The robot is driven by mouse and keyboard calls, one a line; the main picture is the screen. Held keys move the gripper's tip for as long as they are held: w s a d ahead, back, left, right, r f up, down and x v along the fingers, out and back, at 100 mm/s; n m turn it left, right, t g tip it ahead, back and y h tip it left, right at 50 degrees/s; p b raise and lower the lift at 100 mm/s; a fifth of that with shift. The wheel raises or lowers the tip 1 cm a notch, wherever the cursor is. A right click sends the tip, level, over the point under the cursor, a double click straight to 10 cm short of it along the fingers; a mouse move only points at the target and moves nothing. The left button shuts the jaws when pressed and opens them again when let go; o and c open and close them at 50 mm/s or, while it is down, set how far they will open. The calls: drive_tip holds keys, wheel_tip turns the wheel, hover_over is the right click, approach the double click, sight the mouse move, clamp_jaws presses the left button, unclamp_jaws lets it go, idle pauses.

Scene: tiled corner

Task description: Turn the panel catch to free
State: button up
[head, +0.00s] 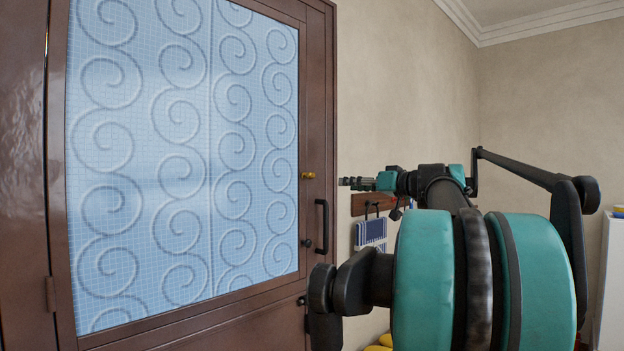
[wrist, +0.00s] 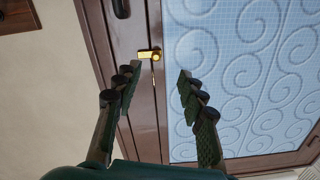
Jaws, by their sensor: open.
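The panel catch is a small brass piece (head: 308,175) on the right frame of a brown door (head: 317,120) with a patterned blue glass pane. In the wrist view the brass catch (wrist: 149,54) lies crosswise on the brown frame, just beyond the fingertips and nearer the left one. My gripper (wrist: 159,75) is open and empty, its two dark fingers spread apart. In the head view my gripper (head: 346,182) points left at the catch's height, with a gap between them. Whether the catch is locked or free, I cannot tell.
A dark bar handle (head: 321,226) stands out from the frame below the catch, with a dark round knob (head: 306,243) beside it. A wooden rack (head: 372,203) with a blue cloth (head: 371,235) hangs on the wall behind my arm. The glass pane's front is clear.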

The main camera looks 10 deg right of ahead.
drive_tip(key=r, duration=0.2)
approach(312, 176)
drive_tip(key=shift+t, duration=0.3)
drive_tip(key=x, duration=0.9)
drive_tip(key=shift+a+f, duration=0.1)
drive_tip(key=shift+a, duration=0.05)
drive_tip(key=shift+c, duration=0.5)
clamp_jaws()
